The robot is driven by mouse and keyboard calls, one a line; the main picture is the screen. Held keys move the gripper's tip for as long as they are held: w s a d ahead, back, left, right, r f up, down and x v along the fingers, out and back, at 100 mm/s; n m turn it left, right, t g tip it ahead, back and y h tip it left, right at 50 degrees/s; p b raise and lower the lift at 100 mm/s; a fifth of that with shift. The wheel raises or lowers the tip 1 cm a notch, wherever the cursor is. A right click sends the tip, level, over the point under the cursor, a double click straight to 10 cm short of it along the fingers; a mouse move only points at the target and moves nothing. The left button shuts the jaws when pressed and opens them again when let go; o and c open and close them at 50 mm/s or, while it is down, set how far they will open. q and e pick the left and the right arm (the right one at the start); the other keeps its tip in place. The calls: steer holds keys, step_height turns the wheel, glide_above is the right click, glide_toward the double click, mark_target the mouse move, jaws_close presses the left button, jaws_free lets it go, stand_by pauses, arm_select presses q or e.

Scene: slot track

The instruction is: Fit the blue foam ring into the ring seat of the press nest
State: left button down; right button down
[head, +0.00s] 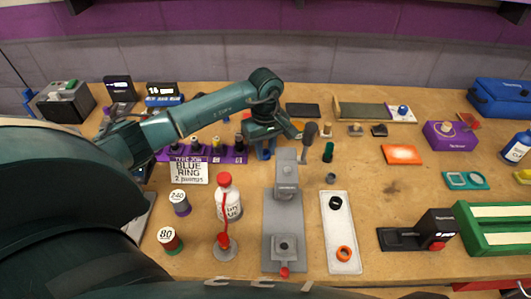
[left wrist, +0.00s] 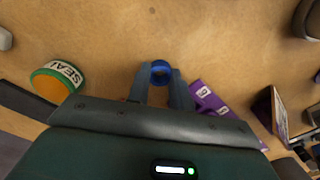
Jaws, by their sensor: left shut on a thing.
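The blue foam ring (left wrist: 160,67) is between the fingertips of my left gripper (left wrist: 160,78) in the left wrist view. The gripper is shut on it, above the wooden bench. In the head view my left gripper (head: 264,153) is behind the grey press; the ring cannot be made out clearly there. The press (head: 287,190) stands on a long grey plate. Its press nest (head: 285,246), a square grey block with a round dark recess, is at the near end, apart from the gripper. No ring is visible in the nest. My right gripper is not in view.
A white tray (head: 342,205) right of the press holds a black ring (head: 335,203) and an orange ring (head: 346,254). A red-capped white bottle (head: 228,200) stands left of it. A card (head: 189,171) reads "BLUE RING". Small pegs stand behind the press.

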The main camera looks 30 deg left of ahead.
arm_select(q)
step_height(320, 180, up, 10)
steer(key=b, duration=0.1)
stand_by(0.4)
